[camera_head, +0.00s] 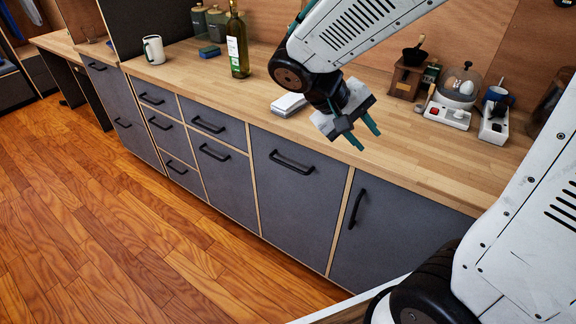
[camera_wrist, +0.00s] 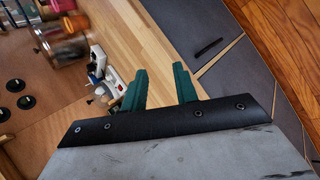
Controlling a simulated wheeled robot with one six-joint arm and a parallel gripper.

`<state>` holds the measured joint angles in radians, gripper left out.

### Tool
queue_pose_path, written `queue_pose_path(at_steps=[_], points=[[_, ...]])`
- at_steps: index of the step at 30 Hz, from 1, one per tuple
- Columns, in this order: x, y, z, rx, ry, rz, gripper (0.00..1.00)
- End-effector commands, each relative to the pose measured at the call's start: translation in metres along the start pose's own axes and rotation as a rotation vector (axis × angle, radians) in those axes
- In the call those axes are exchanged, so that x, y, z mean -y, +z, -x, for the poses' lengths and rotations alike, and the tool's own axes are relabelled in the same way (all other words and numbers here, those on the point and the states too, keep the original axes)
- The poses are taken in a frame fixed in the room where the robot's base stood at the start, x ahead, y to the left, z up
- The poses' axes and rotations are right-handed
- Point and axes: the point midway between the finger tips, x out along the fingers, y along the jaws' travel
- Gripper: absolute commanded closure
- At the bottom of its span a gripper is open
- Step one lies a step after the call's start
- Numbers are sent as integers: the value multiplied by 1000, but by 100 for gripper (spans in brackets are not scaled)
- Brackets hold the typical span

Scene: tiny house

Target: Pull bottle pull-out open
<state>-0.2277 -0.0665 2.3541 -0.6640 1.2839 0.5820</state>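My gripper (camera_head: 364,134) is above the front part of the wooden counter, with nothing between its green fingers. The fingers also show apart in the wrist view (camera_wrist: 160,82). Below the counter is a row of dark grey fronts, all closed. One wide front (camera_head: 293,205) has a horizontal black handle (camera_head: 292,162). The front to its right (camera_head: 400,235) has an upright black handle (camera_head: 357,209). I cannot tell from the frames which front is the bottle pull-out. The gripper is higher than these handles and touches none. A black handle (camera_wrist: 209,47) shows in the wrist view.
The wooden counter (camera_head: 430,165) holds a green bottle (camera_head: 237,42), a white mug (camera_head: 154,50), a white stack (camera_head: 289,104) and an egg cooker (camera_head: 459,88). Smaller drawers (camera_head: 212,122) lie to the left. The wooden floor (camera_head: 130,220) before the fronts is clear.

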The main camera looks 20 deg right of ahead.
Motion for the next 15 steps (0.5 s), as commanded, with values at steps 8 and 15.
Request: queue_pose_path(at_steps=[8, 15], points=[[58, -99, -22, -125, 359, 66, 71], [146, -172, -45, -361, 584, 144, 71]])
